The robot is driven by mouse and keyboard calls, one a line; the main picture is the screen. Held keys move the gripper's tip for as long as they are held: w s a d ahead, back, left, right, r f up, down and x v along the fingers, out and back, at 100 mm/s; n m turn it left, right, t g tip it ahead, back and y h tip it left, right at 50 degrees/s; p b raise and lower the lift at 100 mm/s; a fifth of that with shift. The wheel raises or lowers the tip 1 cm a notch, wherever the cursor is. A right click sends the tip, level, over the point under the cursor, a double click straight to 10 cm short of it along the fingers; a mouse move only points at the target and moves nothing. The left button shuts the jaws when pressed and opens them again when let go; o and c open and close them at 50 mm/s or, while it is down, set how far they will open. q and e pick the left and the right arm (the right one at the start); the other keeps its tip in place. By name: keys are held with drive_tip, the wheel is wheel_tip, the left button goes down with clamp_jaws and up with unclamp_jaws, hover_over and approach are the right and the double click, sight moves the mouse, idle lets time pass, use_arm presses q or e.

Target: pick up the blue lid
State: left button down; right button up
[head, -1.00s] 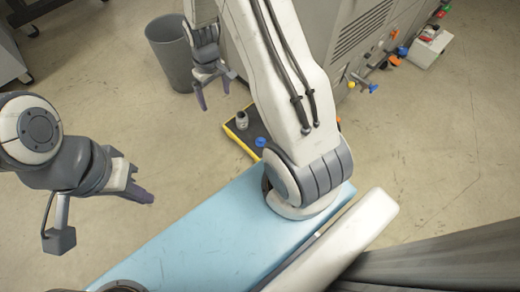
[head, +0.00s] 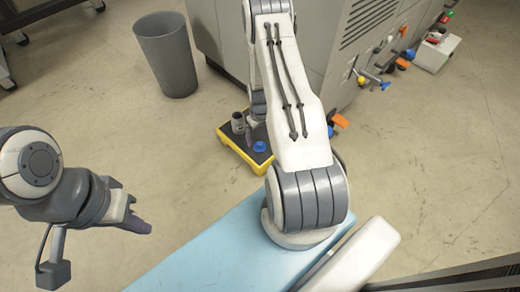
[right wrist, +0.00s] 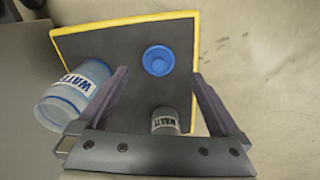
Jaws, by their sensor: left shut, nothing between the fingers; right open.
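The blue lid (head: 260,147) lies on a black tray with a yellow rim (head: 243,157) on the floor. In the right wrist view the lid (right wrist: 158,60) lies flat near the tray's far edge, between and just beyond my right fingertips. My right gripper (right wrist: 160,76) is open and empty above the tray; in the head view my own right arm hides it. My left gripper (head: 140,227) is shut and empty at the left, well away from the tray.
A clear container labelled WASTE (right wrist: 76,92) lies beside the right gripper's left finger. A small labelled jar (right wrist: 165,121) stands between the finger bases. A grey bin (head: 166,55) and a large machine (head: 330,45) stand behind. Floor left of the tray is clear.

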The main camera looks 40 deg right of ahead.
sight(260, 144)
wheel_tip(260, 144, down, 6)
drive_tip(key=b, duration=0.4)
drive_tip(key=shift+d+r, duration=0.15)
drive_tip(key=shift+r, duration=0.2)
drive_tip(key=shift+c, duration=0.3)
drive_tip(key=c, duration=1.3)
drive_tip(key=shift+r, duration=0.1)
